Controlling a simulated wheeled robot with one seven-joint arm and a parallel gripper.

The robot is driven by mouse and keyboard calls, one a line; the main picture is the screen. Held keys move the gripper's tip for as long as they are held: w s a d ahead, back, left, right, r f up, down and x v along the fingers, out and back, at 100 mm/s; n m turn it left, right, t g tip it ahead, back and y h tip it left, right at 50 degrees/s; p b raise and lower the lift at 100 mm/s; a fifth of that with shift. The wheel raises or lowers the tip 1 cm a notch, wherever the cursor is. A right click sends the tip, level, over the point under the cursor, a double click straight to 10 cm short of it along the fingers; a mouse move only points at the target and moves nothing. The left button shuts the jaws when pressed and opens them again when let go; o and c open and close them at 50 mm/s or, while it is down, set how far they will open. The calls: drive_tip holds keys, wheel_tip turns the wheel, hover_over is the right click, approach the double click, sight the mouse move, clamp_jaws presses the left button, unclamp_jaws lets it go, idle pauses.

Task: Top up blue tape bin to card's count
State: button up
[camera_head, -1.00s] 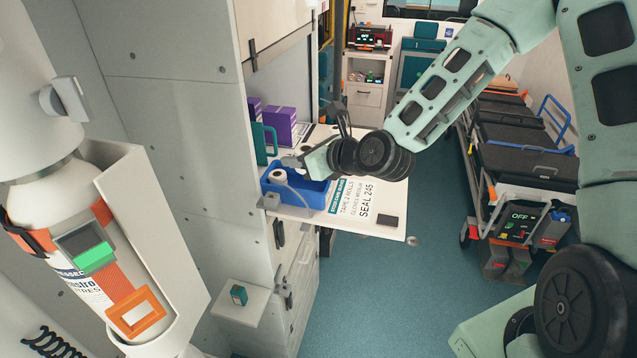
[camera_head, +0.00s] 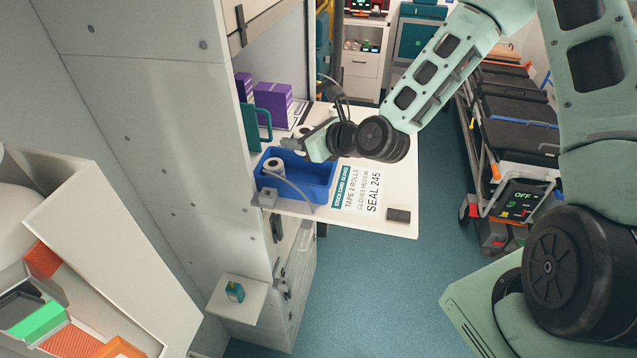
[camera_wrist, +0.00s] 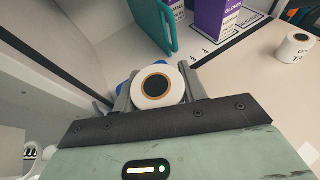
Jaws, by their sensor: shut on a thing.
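My gripper (camera_wrist: 157,92) is shut on a white tape roll (camera_wrist: 150,101) with a brown core, held between its two fingers. In the head view my gripper (camera_head: 300,141) is just beyond the back edge of the blue bin (camera_head: 322,193). One white tape roll (camera_head: 273,164) is in the bin at its left end. Another tape roll (camera_wrist: 294,48) stands on the worktop at the right of the wrist view. The stock card (camera_head: 359,190) lies right of the bin and reads "TAPE 2 ROLLS", "GLOVES MEDIUM" and "SEAL 245". The wrist view shows only a little of the bin, behind the held roll.
Purple glove boxes (camera_head: 270,103) and a teal handled object (camera_head: 263,120) stand behind the bin. A grey block (camera_head: 267,197) with a curved cable is at the bin's front-left corner. A dark pad (camera_head: 398,215) lies near the worktop's front-right corner. A stretcher (camera_head: 515,130) stands right.

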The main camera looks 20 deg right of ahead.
drive_tip(key=shift+f, duration=0.5)
drive_tip(key=shift+w, duration=0.15)
drive_tip(key=o, duration=1)
drive_tip(key=shift+o, duration=0.2)
drive_tip(key=shift+r, duration=0.1)
